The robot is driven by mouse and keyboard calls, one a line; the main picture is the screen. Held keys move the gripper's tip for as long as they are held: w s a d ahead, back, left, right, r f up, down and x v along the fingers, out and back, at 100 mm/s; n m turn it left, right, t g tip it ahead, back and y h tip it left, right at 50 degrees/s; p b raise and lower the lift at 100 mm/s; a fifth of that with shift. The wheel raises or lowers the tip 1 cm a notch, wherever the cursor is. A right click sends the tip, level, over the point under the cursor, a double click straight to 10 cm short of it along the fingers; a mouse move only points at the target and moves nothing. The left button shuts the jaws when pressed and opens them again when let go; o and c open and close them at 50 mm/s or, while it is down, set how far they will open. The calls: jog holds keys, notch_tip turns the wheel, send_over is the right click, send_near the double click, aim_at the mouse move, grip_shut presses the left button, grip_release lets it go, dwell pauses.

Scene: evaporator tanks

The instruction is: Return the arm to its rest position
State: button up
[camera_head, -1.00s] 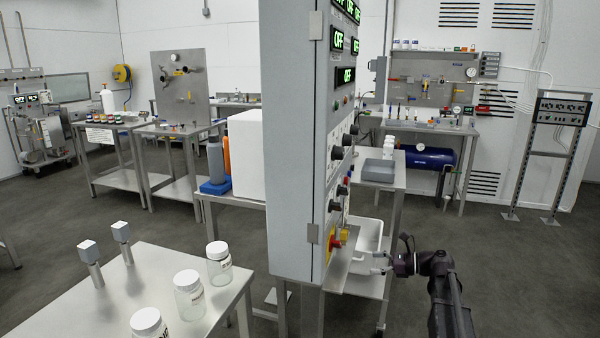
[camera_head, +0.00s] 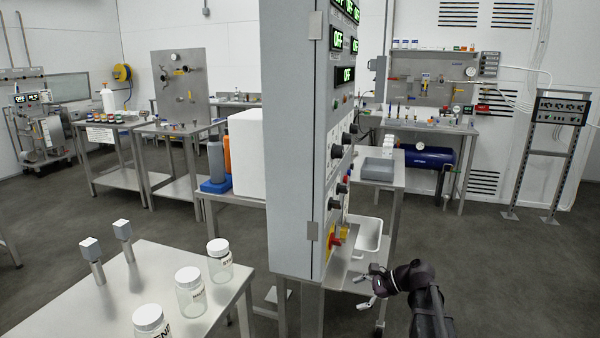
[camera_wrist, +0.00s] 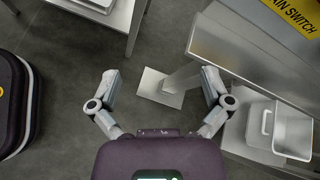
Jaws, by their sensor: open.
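My gripper (camera_head: 367,288) is in the lower right of the head view, to the right of the grey control cabinet and in front of the steel table's lower shelf. It is open and empty. My dark arm bends down behind it to the bottom edge. In the wrist view my gripper (camera_wrist: 160,88) shows both fingers spread wide, with grey floor and a steel foot plate (camera_wrist: 160,88) between and beyond them. The right finger is close to a steel edge in the picture; whether it touches cannot be told.
The grey control cabinet (camera_head: 292,150) with knobs and a red switch stands just left of my gripper. A white tub (camera_head: 369,236) is on a shelf behind, also at right in the wrist view (camera_wrist: 293,130). Jars (camera_head: 190,292) stand on the near-left table. Floor at right is clear.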

jog(key=s+f+n+g+h, duration=0.1)
jog(key=s+f+n+h, duration=0.3)
jog(key=s+n+h, duration=0.3)
jog(key=s+f+n+g+h, duration=0.2)
jog(key=s+f+n+h, duration=0.25)
jog(key=s+n, duration=0.5)
notch_tip(320, 180, up, 20)
jog(key=p, duration=2)
jog(key=shift+m, duration=0.35)
jog(key=shift+d+f, duration=0.1)
jog(key=shift+f, duration=0.05)
